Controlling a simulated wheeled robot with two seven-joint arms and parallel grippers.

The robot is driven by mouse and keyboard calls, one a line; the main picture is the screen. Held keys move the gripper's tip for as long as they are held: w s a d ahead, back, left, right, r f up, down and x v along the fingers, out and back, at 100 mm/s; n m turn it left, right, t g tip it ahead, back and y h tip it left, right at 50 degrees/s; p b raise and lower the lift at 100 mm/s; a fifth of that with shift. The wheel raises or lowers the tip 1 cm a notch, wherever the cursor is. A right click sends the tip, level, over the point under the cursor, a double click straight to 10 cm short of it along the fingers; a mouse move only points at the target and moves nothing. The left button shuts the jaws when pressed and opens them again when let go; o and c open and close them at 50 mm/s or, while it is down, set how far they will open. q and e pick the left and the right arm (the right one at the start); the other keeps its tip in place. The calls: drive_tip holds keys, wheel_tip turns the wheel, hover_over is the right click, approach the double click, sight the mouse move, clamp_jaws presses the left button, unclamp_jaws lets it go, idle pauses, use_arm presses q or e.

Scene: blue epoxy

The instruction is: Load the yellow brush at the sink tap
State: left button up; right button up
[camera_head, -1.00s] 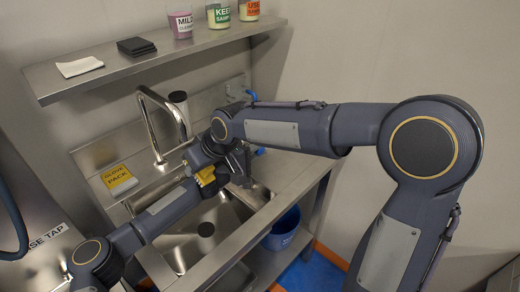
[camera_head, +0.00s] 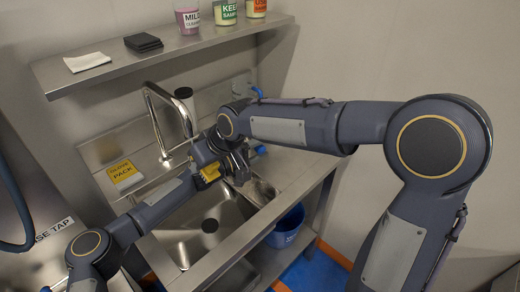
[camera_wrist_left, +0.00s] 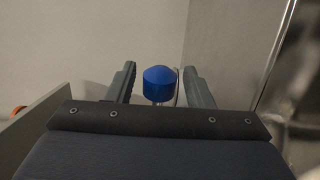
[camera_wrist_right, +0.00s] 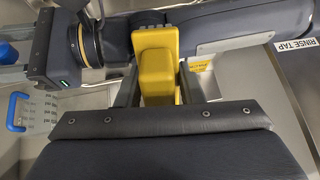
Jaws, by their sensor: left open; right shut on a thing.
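The yellow brush (camera_head: 210,172) is in the jaws of my right gripper, above the sink (camera_head: 212,210). In the right wrist view the brush (camera_wrist_right: 158,72) sits upright between the fingers of the right gripper (camera_wrist_right: 158,92), with my left arm behind it. My left gripper (camera_wrist_left: 157,78) is open. A blue knob (camera_wrist_left: 160,84) on a thin stem stands between its spread fingers; contact cannot be told. In the head view the left gripper (camera_head: 245,160) is partly hidden near a blue knob (camera_head: 261,150). The curved steel tap (camera_head: 153,110) rises behind the sink; its outlet is partly hidden.
A steel shelf (camera_head: 105,72) above holds a white cloth (camera_head: 87,62), dark pads (camera_head: 143,42) and labelled jars (camera_head: 189,20). A yellow glove pack (camera_head: 124,174) lies left of the tap. A blue bucket (camera_head: 287,229) stands below the counter. My two arms are close together over the sink.

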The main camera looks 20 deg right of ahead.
use_arm(q)
drive_tip(key=shift+a, duration=0.1)
drive_tip(key=s+a, duration=0.2)
drive_tip(key=a, duration=0.9)
drive_tip(key=shift+s+a, duration=0.15)
drive_tip(key=shift+a, duration=0.2)
drive_tip(key=shift+c, duration=0.6)
drive_tip(key=a, duration=0.3)
drive_tip(key=s+a, duration=0.1)
drive_tip(key=a, duration=0.2)
drive_tip(key=shift+s, duration=0.2)
clamp_jaws()
use_arm(e)
drive_tip(key=shift+a, duration=0.1)
use_arm(q)
drive_tip(key=d, duration=0.4)
drive_tip(key=w+d, duration=0.1)
drive_tip(key=d, duration=0.4)
drive_tip(key=w+d, duration=0.1)
drive_tip(key=d, duration=0.3)
drive_tip(key=shift+w+d, duration=0.25)
